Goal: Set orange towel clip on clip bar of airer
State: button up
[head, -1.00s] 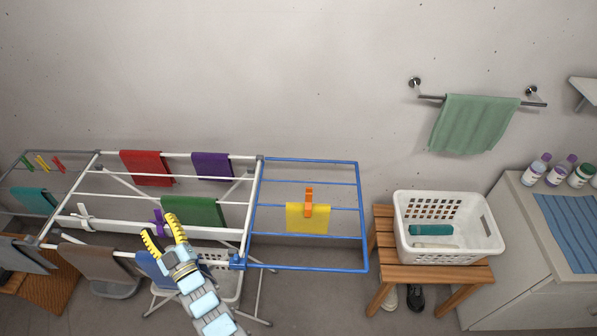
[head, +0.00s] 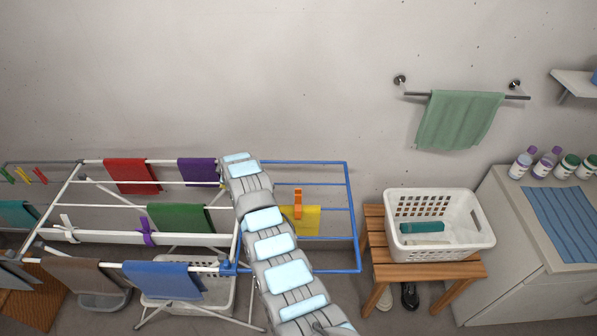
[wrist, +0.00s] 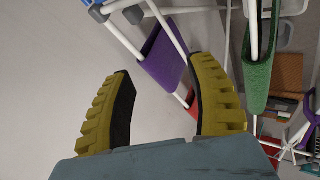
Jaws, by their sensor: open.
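The orange clip (head: 298,204) stands upright on the yellow towel (head: 309,219), which hangs over a rod of the airer's blue wing (head: 348,187). The arm covers the towel's left part. A thick white bar (head: 100,236) on the airer (head: 62,190) carries a white clip (head: 67,228) and a purple clip (head: 147,232). My gripper shows in the wrist view (wrist: 162,65), open, with nothing between its yellow ribbed fingers. In the head view its fingers are mostly hidden behind my arm, near the purple towel, left of and beyond the orange clip.
Red (head: 132,175), purple (head: 198,171), green (head: 180,217) and blue (head: 162,279) towels hang on the airer. Green, yellow and red clips sit on its left wing. A white basket (head: 470,238) stands on a wooden stool right of the airer.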

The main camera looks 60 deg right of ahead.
jog(key=s+d+r+n+g+y, duration=0.1)
jog(key=s+d+r+g+y, duration=0.2)
jog(key=s, duration=0.7)
jog(key=n+g+y, duration=0.1)
jog(key=g+y, duration=0.1)
jog(key=g, duration=0.2)
send_near(298, 202)
jog(key=shift+d+f+b, duration=0.1)
jog(key=shift+f+b, duration=0.45)
jog(key=shift+f, duration=0.1)
jog(key=shift+d+f+b, duration=0.15)
jog(key=shift+f+b, duration=0.35)
jog(key=shift+f, duration=0.15)
jog(key=shift+w+f+b, duration=0.1)
jog(key=shift+f+b, duration=0.8)
jog(key=shift+f, duration=1)
grip_shut()
jog(key=shift+r, duration=0.15)
